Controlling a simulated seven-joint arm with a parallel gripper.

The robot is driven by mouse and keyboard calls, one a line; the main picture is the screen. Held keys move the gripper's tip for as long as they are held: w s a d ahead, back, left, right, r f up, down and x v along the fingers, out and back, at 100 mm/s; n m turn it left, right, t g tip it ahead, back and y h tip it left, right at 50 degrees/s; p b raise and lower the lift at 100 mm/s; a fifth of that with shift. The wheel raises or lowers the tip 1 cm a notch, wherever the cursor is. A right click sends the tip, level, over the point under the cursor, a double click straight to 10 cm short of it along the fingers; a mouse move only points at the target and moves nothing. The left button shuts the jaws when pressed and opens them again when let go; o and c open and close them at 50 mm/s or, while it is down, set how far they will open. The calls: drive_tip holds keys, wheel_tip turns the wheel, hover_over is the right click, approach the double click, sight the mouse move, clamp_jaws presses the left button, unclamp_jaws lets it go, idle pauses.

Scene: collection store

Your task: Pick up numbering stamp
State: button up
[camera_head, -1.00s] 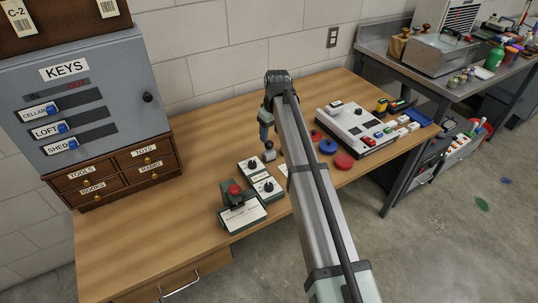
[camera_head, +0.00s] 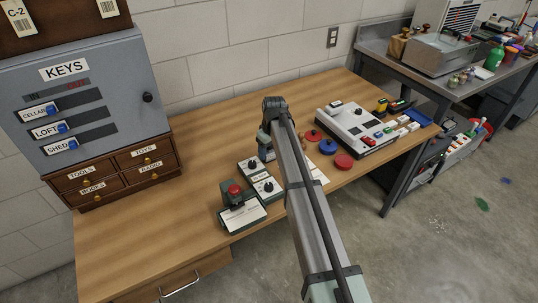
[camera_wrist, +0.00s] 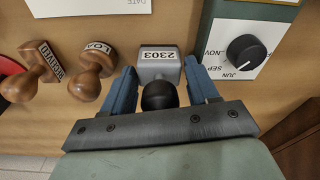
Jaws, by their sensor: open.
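The numbering stamp (camera_wrist: 158,71) is in the wrist view, a small grey block with a white label reading 2303 and a round black knob. My gripper (camera_wrist: 159,78) is open, with one blue finger on each side of the stamp. Small gaps seem to show between the fingers and the block; I cannot tell whether either finger touches it. In the head view my gripper (camera_head: 265,150) is low over the desk, and it and my arm hide most or all of the stamp.
Two wooden-handled stamps (camera_wrist: 94,70) (camera_wrist: 32,78) stand close to the left. A box with a black dial (camera_wrist: 247,52) is close on the right. In the head view, round ink pads (camera_head: 328,147), a white machine (camera_head: 355,128) and a key cabinet (camera_head: 125,65) share the desk.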

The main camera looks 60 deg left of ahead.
drive_tip(key=c, duration=0.8)
drive_tip(key=shift+o, duration=0.2)
drive_tip(key=shift+r, duration=0.1)
wheel_tip(320, 180, up, 10)
